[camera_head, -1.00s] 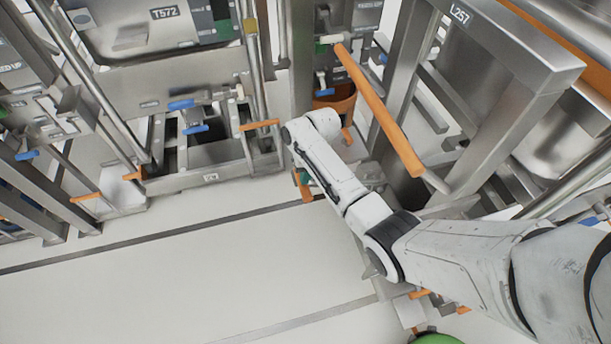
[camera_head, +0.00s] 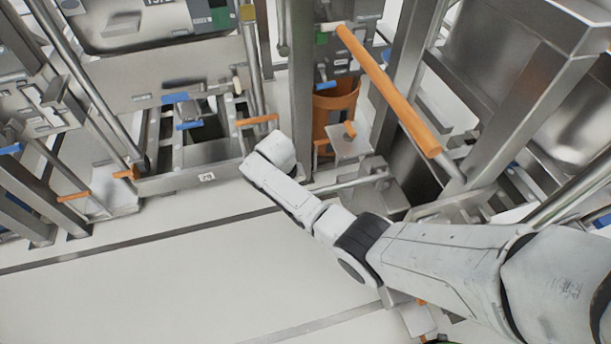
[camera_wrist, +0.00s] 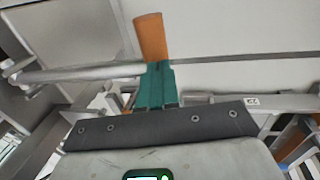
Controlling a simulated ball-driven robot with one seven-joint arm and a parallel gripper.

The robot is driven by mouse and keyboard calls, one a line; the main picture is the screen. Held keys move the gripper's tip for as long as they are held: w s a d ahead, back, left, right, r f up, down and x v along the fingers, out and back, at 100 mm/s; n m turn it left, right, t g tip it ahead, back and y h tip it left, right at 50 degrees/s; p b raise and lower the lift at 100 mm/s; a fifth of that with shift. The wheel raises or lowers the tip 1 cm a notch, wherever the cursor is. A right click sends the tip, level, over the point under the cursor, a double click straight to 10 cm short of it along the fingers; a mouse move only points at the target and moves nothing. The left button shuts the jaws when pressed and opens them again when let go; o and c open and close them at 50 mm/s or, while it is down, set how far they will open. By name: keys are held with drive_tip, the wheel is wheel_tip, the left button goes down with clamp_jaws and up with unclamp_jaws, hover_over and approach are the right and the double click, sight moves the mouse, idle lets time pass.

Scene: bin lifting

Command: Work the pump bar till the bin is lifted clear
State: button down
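In the wrist view, the pump bar is a grey rod (camera_wrist: 80,73) coming in from the left, with an orange grip (camera_wrist: 150,36) at its end. My gripper (camera_wrist: 155,82) has teal fingers that appear closed around the lower part of this grip. In the head view, the pump bar's rod (camera_head: 352,183) shows beside my wrist, near the foot of the right-hand frame; my arm hides its grip and my fingers. A steel bin (camera_head: 485,55) shows inside that frame at upper right. Its underside is hidden, so I cannot tell its height.
A long orange-sleeved bar (camera_head: 388,88) slants close behind my arm. An orange bucket (camera_head: 335,108) stands behind the pump bar. Another steel machine (camera_head: 190,75) with blue and orange handles stands at left. White floor (camera_head: 180,285) at lower left is clear.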

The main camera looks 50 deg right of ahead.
drive_tip(key=shift+g+h, duration=0.5)
drive_tip(key=shift+h, duration=0.2)
drive_tip(key=f+b, duration=0.1)
drive_tip(key=f, duration=0.1)
drive_tip(key=f+b, duration=0.2)
drive_tip(key=shift+a+f, duration=0.2)
drive_tip(key=shift+f, duration=0.05)
drive_tip(key=shift+s+a+f+b, duration=0.1)
drive_tip(key=shift+s+f+b, duration=0.1)
drive_tip(key=shift+f+b, duration=0.3)
drive_tip(key=shift+s, duration=0.1)
drive_tip(key=p+v, duration=0.6)
drive_tip(key=v, duration=0.9)
drive_tip(key=shift+w+d+r, duration=0.25)
drive_tip(key=shift+w+r, duration=0.1)
